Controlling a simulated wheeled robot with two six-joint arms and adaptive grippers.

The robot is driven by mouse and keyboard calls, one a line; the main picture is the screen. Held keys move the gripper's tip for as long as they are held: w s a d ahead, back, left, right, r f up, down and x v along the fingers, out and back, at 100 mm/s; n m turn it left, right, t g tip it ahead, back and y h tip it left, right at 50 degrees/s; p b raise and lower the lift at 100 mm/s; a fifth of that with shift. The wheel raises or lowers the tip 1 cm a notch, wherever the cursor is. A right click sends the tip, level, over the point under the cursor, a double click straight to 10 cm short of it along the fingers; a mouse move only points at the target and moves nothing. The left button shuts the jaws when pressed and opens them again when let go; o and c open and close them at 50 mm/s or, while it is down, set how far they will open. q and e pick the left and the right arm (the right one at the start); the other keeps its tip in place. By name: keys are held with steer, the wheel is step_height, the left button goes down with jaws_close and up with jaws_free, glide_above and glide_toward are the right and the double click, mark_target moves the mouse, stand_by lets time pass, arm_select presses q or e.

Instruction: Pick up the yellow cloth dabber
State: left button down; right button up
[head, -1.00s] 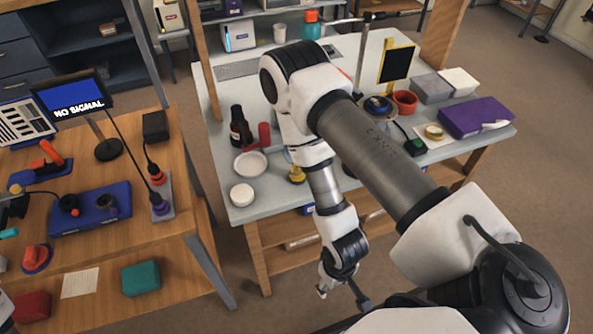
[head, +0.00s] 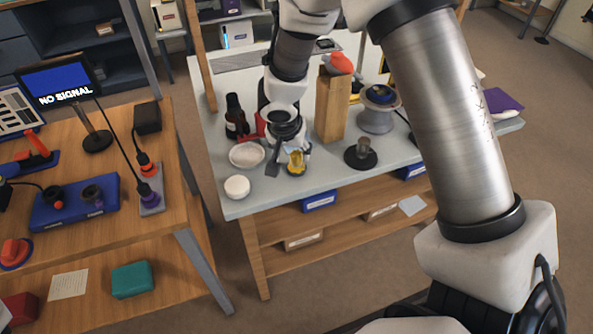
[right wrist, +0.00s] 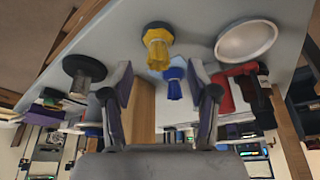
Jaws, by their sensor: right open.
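The yellow cloth dabber (head: 296,165) stands on the grey-topped table near its front edge, and its yellow fluted body and dark round end show in the right wrist view (right wrist: 158,45). My right gripper (head: 287,158) is open and empty, its fingers pointing down at the dabber from just behind. In the right wrist view the dabber lies just beyond and between the two fingertips (right wrist: 161,72), with no clear contact. A similar blue dabber (right wrist: 173,82) shows between the fingers in the wrist view; in the head view it seems hidden by the gripper. My left gripper is out of view.
A dark bottle (head: 235,120) stands behind the dish. A tall wooden block (head: 332,108) and a dark-based metal piece (head: 361,154) stand to the right.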

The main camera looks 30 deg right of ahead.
mark_target(296, 154)
steer(key=x, duration=0.2)
steer(key=d+x, duration=0.1)
steer(key=x, duration=0.1)
steer(key=w+x, duration=0.1)
steer(key=x, duration=0.2)
steer(key=shift+d+r, duration=0.2)
steer(key=shift+s, duration=0.1)
steer(key=c, duration=1.1)
steer(key=shift+r, duration=0.1)
steer(key=shift+c, duration=0.2)
